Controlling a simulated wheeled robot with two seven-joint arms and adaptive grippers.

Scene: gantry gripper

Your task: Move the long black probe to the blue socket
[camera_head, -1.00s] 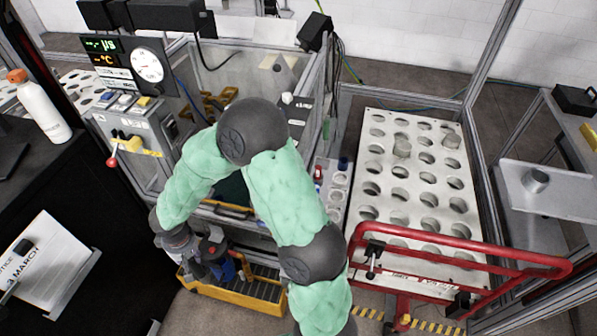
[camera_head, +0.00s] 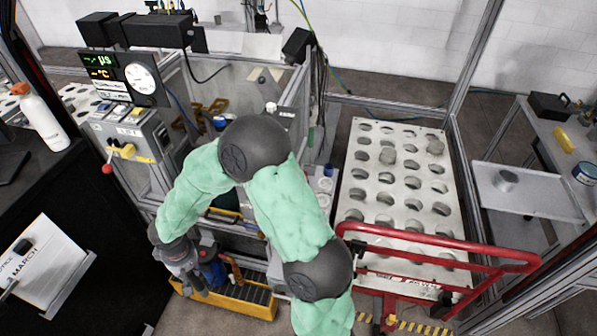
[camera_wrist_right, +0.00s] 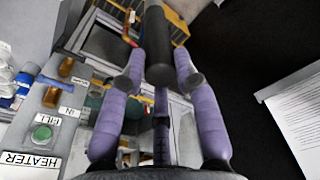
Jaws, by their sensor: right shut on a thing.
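My right gripper (camera_head: 190,277) hangs low, over the left part of the yellow crate, in the head view. In the right wrist view its purple fingers (camera_wrist_right: 160,78) are shut on a thick black cylinder, seemingly the long black probe (camera_wrist_right: 158,48). The cylinder stands between the fingers, and its far end runs to the top edge of the picture. In the head view the probe is hard to make out by the gripper. A small blue round piece (camera_head: 328,170) shows beside my arm, maybe the blue socket; I cannot be sure. My left gripper is out of view.
The yellow crate (camera_head: 238,303) stands on the floor below the gripper. A control panel (camera_head: 127,140) and a black counter (camera_head: 95,215) are at left. A red-railed cart (camera_head: 440,240) with a white perforated board (camera_head: 400,165) stands at right. My arm hides much of the middle bench.

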